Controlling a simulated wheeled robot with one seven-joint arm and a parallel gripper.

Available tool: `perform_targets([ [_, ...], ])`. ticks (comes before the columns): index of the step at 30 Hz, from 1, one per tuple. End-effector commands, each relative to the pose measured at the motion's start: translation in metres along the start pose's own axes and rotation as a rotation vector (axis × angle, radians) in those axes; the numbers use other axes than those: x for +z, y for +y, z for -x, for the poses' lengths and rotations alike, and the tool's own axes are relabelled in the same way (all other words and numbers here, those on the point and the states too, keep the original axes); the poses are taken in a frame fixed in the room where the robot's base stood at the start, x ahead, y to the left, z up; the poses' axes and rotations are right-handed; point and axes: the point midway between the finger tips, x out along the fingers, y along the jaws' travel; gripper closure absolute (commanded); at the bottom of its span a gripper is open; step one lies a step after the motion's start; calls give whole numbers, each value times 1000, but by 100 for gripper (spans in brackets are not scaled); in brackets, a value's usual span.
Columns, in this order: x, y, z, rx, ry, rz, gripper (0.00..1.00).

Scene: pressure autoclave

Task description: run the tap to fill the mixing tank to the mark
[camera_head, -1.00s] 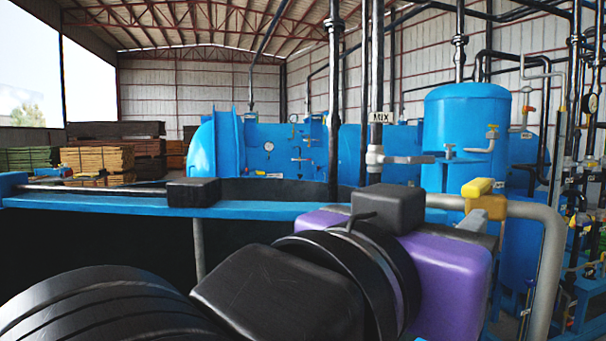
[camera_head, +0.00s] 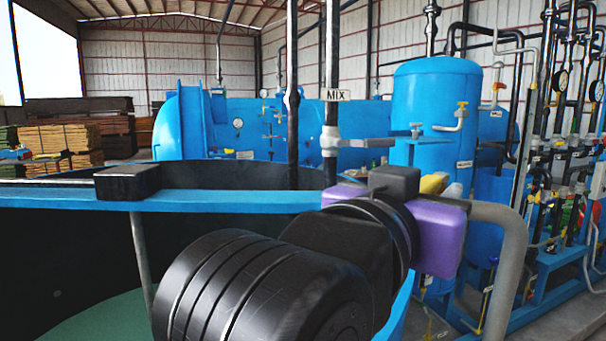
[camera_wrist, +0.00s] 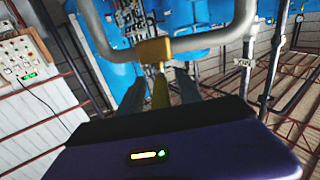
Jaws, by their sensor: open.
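The mixing tank (camera_head: 60,240) is the large dark vessel at left, with a blue beam across it; no fill mark can be made out. A yellow tap handle (camera_head: 433,183) on a bent grey pipe (camera_head: 505,225) shows partly behind my purple wrist. In the wrist view the yellow lever (camera_wrist: 160,92) hangs from its yellow body on the grey pipe (camera_wrist: 215,40). My gripper (camera_wrist: 159,88) is open, with one dark finger on each side of the lever. Whether the fingers touch it cannot be told. The head view hides the fingers.
A pipe labelled MIX (camera_head: 338,95) has a grey valve with a lever (camera_head: 365,142) just beyond my wrist. A tall blue vessel (camera_head: 437,110) and a pipe rack with gauges (camera_head: 562,80) stand at right. A green surface (camera_head: 110,320) shows low at left, its nature unclear.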

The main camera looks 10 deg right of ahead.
Motion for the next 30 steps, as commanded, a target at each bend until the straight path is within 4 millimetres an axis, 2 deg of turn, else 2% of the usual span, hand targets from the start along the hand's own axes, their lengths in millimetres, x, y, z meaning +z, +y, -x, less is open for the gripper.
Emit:
perform_targets([
  [4, -1, 0, -9, 0, 1, 0, 58],
  [12, 0, 0, -10, 0, 1, 0, 58],
  [18, 0, 0, -10, 0, 0, 0, 97],
  [19, 0, 0, -10, 0, 0, 0, 100],
  [30, 0, 0, -10, -1, 0, 0, 100],
])
